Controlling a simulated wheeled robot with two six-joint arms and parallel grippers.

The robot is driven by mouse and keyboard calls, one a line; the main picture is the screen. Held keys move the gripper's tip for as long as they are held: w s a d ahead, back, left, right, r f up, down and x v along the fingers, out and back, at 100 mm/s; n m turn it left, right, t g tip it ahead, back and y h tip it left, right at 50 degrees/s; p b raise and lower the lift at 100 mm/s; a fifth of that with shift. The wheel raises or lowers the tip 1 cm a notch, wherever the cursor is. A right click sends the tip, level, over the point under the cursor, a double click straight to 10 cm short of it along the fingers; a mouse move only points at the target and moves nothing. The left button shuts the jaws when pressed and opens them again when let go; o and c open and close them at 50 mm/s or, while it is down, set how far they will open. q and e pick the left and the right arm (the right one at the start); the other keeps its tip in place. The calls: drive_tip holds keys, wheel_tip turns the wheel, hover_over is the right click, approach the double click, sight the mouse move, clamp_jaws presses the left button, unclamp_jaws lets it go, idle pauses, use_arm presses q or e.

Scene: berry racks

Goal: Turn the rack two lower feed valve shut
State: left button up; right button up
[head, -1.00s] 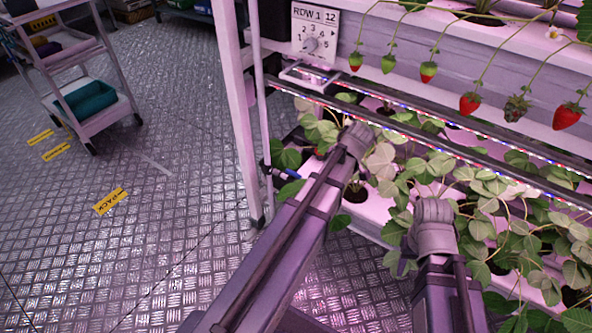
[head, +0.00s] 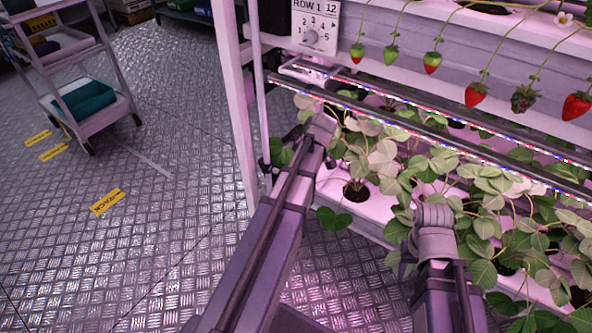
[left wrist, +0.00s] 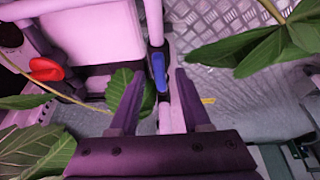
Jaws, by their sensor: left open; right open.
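In the left wrist view a blue lever handle (left wrist: 159,72) stands on a pale upright pipe, between the fingertips of my left gripper (left wrist: 159,88). The fingers are open on either side of it, and I see no clear contact. A red handle (left wrist: 46,69) shows farther left. In the head view the blue handle is hidden behind my left arm, and my left fingertips are hidden too. My right gripper (head: 403,262) is open and low by the leaves, mostly hidden by its own wrist. No label shows which rack the blue handle belongs to.
Strawberry plants (head: 390,165) crowd the rack's lower trough around both arms. Light strips (head: 430,135) cross above them. A dial sign (head: 317,25) hangs at the upper post.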

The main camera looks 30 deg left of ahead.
use_arm(q)
drive_tip(key=shift+c, duration=0.2)
clamp_jaws()
idle(0.4)
